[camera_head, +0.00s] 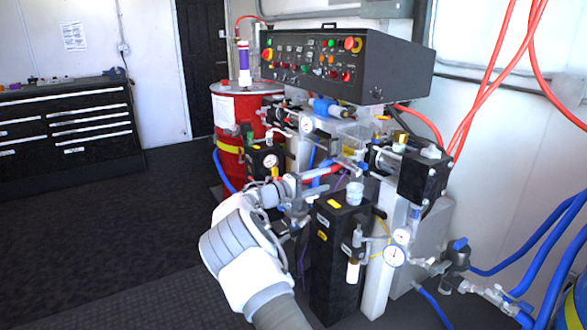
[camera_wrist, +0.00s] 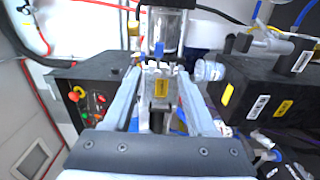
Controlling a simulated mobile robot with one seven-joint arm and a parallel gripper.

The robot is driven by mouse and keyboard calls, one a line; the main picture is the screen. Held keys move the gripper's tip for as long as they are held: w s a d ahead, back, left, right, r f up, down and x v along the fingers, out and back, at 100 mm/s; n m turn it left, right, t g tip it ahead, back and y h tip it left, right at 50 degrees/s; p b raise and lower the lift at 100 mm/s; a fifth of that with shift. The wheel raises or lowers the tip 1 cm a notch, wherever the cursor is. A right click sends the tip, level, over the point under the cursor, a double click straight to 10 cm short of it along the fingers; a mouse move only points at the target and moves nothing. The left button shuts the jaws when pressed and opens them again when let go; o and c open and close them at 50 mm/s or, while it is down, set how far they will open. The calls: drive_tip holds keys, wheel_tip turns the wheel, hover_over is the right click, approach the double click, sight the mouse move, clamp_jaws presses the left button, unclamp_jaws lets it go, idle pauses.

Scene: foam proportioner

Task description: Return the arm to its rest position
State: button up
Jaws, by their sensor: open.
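My gripper (camera_wrist: 159,76) shows in the wrist view with its two long pale fingers spread apart. I see nothing gripped between them. Beyond the fingertips are a clear cylinder (camera_wrist: 164,32) and metal fittings; I cannot tell whether the fingers touch them. In the head view my white and grey arm rises from the bottom centre to the front of the foam proportioner (camera_head: 333,262). My gripper is hard to separate there from the machine's fittings.
The dark control panel (camera_head: 330,64) stands above the fittings, with gauges and valves below. A red drum (camera_head: 236,112) stands behind. Red hoses (camera_head: 487,82) hang at the right, and blue hoses (camera_head: 540,240) lie lower right. Dark floor (camera_head: 110,215) is clear at left, before a black cabinet (camera_head: 68,133).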

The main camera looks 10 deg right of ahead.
drive_tip(key=s+d+r+m+g+y, duration=0.2)
drive_tip(key=s+r+y, duration=0.15)
drive_tip(key=s, duration=0.65)
drive_tip(key=s+d+r+m+g+y, duration=0.25)
drive_tip(key=s+y, duration=0.25)
drive_tip(key=s, duration=0.4)
drive_tip(key=s+a+t+y, duration=0.25)
drive_tip(key=s+a, duration=0.35)
drive_tip(key=s, duration=0.4)
drive_tip(key=s+a+t+y, duration=0.1)
drive_tip(key=s+a+y, duration=0.3)
drive_tip(key=s, duration=0.6)
drive_tip(key=s+a+t+y, duration=0.1)
drive_tip(key=s+a+y, duration=0.1)
drive_tip(key=s+a, duration=0.65)
wheel_tip(320, 180, up, 22)
drive_tip(key=d+p, duration=0.2)
drive_tip(key=p, duration=2)
drive_tip(key=shift+s+r+n, duration=0.2)
drive_tip(key=shift+s+n, duration=0.1)
drive_tip(key=shift+n, duration=0.15)
